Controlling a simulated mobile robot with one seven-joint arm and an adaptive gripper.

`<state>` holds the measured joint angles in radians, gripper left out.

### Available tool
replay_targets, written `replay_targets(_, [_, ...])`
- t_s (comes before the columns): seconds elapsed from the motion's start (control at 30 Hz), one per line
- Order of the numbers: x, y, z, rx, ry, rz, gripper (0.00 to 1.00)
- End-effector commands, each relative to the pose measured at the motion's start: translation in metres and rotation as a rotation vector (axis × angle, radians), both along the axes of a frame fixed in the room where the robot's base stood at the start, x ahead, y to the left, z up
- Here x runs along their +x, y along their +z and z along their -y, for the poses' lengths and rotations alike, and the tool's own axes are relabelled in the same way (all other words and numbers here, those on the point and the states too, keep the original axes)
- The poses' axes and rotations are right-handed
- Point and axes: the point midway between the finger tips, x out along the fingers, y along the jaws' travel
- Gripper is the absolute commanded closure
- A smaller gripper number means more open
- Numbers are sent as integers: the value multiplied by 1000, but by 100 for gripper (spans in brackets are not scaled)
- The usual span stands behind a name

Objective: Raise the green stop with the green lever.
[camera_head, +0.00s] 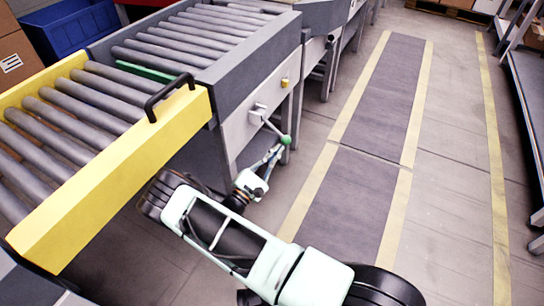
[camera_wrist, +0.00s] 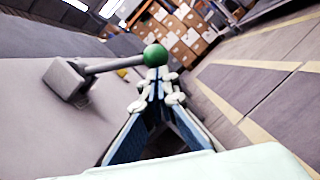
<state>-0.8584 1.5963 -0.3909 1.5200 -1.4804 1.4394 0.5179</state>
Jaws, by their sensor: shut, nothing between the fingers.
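The green lever has a grey rod and a round green knob (camera_head: 286,140). Its rod comes from a grey mount on the side of the grey conveyor and slants down to the right. In the wrist view the knob (camera_wrist: 155,54) appears just beyond my fingertips. My gripper (camera_head: 279,148) is shut and empty, its tips close to the knob's underside; I cannot tell whether they touch. In the wrist view the gripper (camera_wrist: 156,76) has its fingers together. The green stop (camera_head: 145,71) is a green bar across the conveyor, low between the rollers at the yellow section's far end.
A yellow-sided conveyor section (camera_head: 110,190) with a black handle (camera_head: 170,97) stands at the left, next to the grey conveyor (camera_head: 235,65). A blue bin (camera_head: 70,28) is behind. The marked floor lane (camera_head: 360,180) at the right is clear.

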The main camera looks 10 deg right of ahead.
Motion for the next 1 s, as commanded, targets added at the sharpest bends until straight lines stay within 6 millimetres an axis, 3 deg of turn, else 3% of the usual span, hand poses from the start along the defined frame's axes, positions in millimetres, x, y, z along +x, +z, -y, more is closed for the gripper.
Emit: replay_targets(1.0, [-6, 11, 9, -93, -1, -66, 100])
